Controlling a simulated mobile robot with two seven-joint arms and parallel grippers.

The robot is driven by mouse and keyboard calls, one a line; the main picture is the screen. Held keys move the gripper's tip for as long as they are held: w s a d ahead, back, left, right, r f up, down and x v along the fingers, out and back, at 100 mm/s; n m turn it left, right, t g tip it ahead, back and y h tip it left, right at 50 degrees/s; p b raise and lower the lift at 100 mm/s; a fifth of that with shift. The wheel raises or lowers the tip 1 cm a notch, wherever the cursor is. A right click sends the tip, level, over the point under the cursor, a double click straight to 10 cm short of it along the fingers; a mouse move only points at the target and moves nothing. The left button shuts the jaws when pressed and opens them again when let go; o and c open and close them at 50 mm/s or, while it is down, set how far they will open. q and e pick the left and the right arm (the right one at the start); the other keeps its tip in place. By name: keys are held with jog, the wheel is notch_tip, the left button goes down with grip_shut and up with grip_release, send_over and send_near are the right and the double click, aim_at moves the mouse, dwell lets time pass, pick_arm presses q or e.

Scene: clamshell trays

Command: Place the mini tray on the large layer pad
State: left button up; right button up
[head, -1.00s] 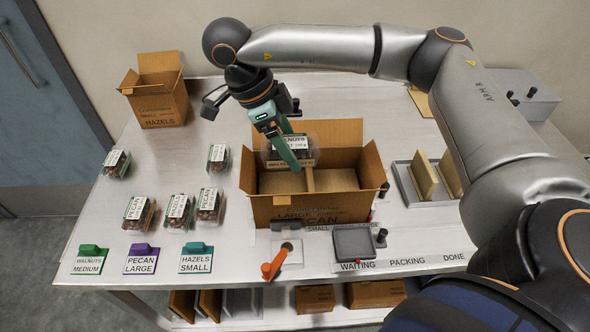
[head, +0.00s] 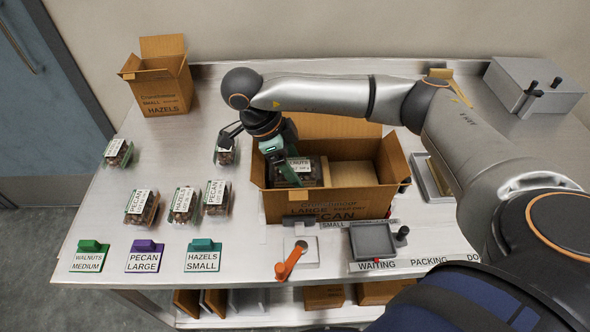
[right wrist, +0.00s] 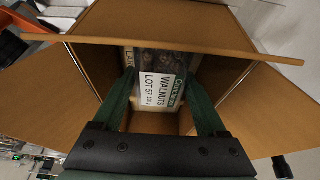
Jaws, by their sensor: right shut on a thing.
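The mini tray (head: 297,166), a clear clamshell with a white WALNUTS label, is inside the left half of the open LARGE PECAN carton (head: 345,203). My right gripper (head: 279,172) is shut on it from above. In the right wrist view the tray (right wrist: 152,85) sits between the two green fingers of the gripper (right wrist: 165,82). The large layer pad (head: 352,174) shows as bare brown board in the carton's right half, beside an upright divider (head: 325,172). The tray hides the left part, so I cannot tell whether it touches the pad. My left gripper is out of view.
Several filled clamshells (head: 182,204) stand left of the carton. Label stands (head: 143,256) line the front edge. A SMALL HAZELS carton (head: 163,92) is at the back left. An orange-handled device (head: 290,262) and a grey scale-like plate (head: 372,240) stand in front. The carton's flaps are open.

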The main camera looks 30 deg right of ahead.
jog(key=shift+f, duration=0.45)
jog(key=shift+f, duration=0.15)
jog(key=o, duration=1.4)
jog(key=shift+r, duration=0.2)
jog(key=p+v, duration=0.1)
jog(key=v, duration=1.1)
jog(key=shift+d, duration=0.1)
